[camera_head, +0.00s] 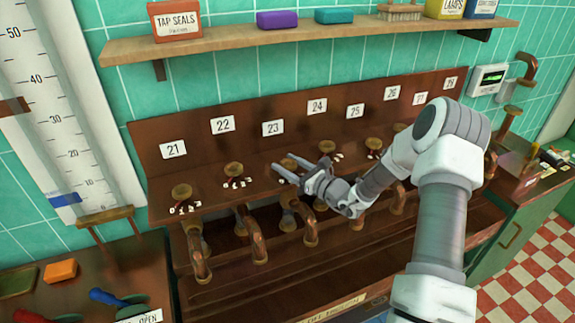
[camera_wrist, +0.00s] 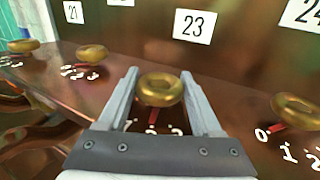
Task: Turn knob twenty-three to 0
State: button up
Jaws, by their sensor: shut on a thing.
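Knob twenty-three is a round brass knob (camera_wrist: 161,89) on the copper panel, below the white "23" label (camera_wrist: 195,25). The label also shows in the head view (camera_head: 273,128). My gripper (camera_wrist: 160,85) has one finger on each side of the knob and is shut on it; it also shows in the head view (camera_head: 284,165). A red pointer (camera_wrist: 152,118) under the knob points toward the wrist camera, near the middle of the white scale digits. The digits are partly hidden by my gripper, so I cannot read the setting surely.
Knob twenty-two (camera_wrist: 92,53) stands to the left and knob twenty-four (camera_wrist: 297,108) close on the right, its red pointer toward 0. Copper spouts (camera_head: 256,240) hang below the knob row. A wooden shelf (camera_head: 225,38) runs above the labels.

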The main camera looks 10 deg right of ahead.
jog(key=shift+f+m+h, duration=0.1)
jog(key=shift+m+h, duration=0.2)
jog(key=shift+h, duration=0.1)
jog(key=shift+m+t+h+b, duration=0.6)
jog(key=shift+m+t+h, duration=0.3)
jog(key=shift+h, duration=0.3)
jog(key=shift+m+t+h, duration=0.4)
jog(key=shift+m+h, duration=0.3)
jog(key=shift+h, duration=0.4)
jog(key=shift+m+t+h+p, duration=0.3)
jog(key=shift+m+h+p, duration=0.4)
jog(key=shift+h, duration=0.3)
jog(key=shift+h+p, duration=0.3)
jog(key=m+h+p, duration=0.3)
jog(key=h+p, duration=0.1)
jog(key=shift+d, duration=0.1)
jog(key=shift+m+h+p, duration=0.6)
jog(key=shift+m+h, duration=0.5)
jog(key=shift+h, duration=0.7)
